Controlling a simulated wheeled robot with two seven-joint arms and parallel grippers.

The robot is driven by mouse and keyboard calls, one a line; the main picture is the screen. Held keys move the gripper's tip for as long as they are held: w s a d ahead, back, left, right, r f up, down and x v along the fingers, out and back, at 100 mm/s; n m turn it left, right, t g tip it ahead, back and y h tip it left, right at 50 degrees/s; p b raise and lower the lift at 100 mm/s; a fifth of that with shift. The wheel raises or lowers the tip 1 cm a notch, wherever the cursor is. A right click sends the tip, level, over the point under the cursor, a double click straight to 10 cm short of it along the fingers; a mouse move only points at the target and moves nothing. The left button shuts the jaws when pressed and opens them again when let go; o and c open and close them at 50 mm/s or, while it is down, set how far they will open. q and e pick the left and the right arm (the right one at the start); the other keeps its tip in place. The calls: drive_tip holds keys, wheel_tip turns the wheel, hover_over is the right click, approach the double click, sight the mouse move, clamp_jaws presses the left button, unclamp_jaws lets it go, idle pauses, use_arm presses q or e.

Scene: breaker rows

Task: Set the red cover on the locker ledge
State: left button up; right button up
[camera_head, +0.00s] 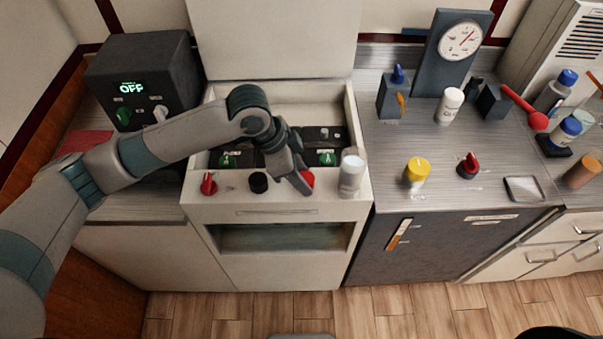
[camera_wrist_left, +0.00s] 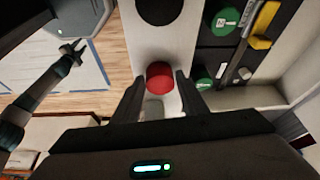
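A round red cover (camera_head: 308,179) sits on the white front ledge (camera_head: 330,186) of the open-topped cabinet, partly hidden by my left gripper (camera_head: 297,183) in the head view. In the left wrist view the red cover (camera_wrist_left: 159,76) lies between the fingertips of my left gripper (camera_wrist_left: 159,80). Narrow gaps show on both sides, so the fingers look open around it. My right gripper (camera_wrist_left: 73,48) shows small and far off at the upper left of the left wrist view, over the floor. Its finger opening is too small to judge. It is outside the head view.
On the same ledge are a red knob (camera_head: 209,184), a black cap (camera_head: 258,182) and a white cylinder (camera_head: 351,173). Breakers with green dials (camera_head: 327,158) lie in the recess behind. A yellow-topped jar (camera_head: 417,171) and a red-and-black knob (camera_head: 468,165) stand on the right counter.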

use_arm(q)
drive_tip(key=shift+o, duration=0.8)
drive_tip(key=shift+r, duration=0.1)
drive_tip(key=shift+a+r, duration=0.2)
drive_tip(key=shift+r, duration=0.3)
drive_tip(key=b+v, duration=0.2)
drive_tip(key=v, duration=0.9)
